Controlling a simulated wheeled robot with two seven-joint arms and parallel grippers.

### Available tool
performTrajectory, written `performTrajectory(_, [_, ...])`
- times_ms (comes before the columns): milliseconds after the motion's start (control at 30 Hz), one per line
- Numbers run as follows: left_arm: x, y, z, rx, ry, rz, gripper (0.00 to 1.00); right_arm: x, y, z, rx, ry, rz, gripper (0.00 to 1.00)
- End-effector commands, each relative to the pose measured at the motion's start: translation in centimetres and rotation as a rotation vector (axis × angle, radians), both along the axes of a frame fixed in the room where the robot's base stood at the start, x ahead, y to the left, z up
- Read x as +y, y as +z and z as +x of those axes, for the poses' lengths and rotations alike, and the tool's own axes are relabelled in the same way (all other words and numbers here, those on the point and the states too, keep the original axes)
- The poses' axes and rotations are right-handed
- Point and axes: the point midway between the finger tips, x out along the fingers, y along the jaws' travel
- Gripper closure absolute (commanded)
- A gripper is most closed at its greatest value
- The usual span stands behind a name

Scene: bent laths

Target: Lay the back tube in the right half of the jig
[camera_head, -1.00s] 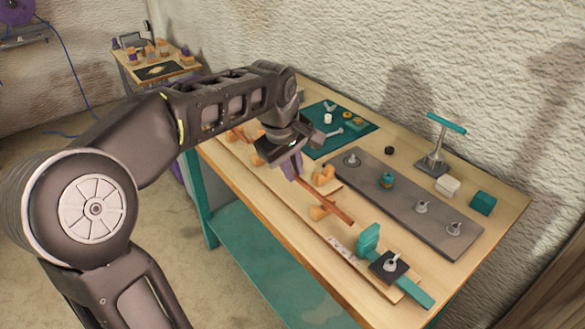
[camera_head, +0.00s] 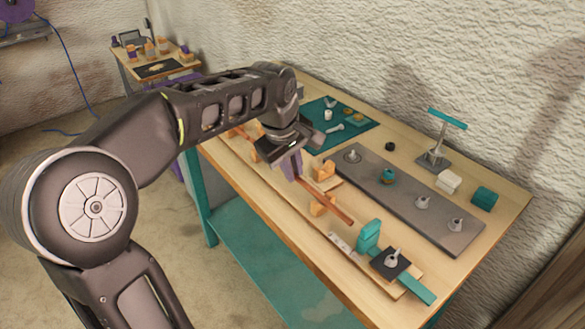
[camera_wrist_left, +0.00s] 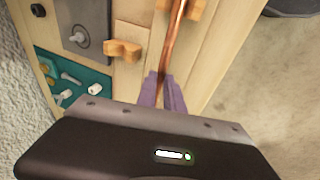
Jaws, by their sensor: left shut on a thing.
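A thin copper-brown tube (camera_head: 340,213) is held in my left gripper (camera_head: 292,166). Its purple fingers are shut on the tube near one end in the head view. The tube slants down to the right, passing over or in an orange notched block (camera_head: 321,204); I cannot tell whether it rests there. In the left wrist view the tube (camera_wrist_left: 173,45) runs up from the purple fingers (camera_wrist_left: 163,92) past an orange block (camera_wrist_left: 196,9). Another orange block (camera_head: 323,171) stands behind the tube, apart from it. My left arm hides part of the jig. My right gripper is not in view.
A grey plate with several knobs (camera_head: 438,208) lies behind. A teal mat (camera_head: 345,142) holds small parts. A T-handled stand (camera_head: 436,150) rises at the back right.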

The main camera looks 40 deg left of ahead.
Motion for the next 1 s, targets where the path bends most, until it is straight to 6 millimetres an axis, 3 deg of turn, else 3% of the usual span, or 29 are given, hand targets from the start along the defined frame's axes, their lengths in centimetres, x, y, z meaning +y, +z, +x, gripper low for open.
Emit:
performTrajectory(133, [0.0,0.0,0.0,-0.001,0.000,0.000,1.00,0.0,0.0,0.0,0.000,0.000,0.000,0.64])
performTrajectory(167, [0.0,0.0,0.0,-0.001,0.000,0.000,0.86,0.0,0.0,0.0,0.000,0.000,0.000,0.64])
performTrajectory(433, [0.0,0.0,0.0,0.000,0.000,0.000,0.64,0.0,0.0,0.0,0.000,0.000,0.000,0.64])
performTrajectory(767, [0.0,0.2,0.0,0.000,0.000,0.000,0.63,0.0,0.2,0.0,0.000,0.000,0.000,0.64])
performTrajectory(1000, [0.0,1.9,0.0,0.000,0.000,0.000,0.63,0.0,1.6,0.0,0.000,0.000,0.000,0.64])
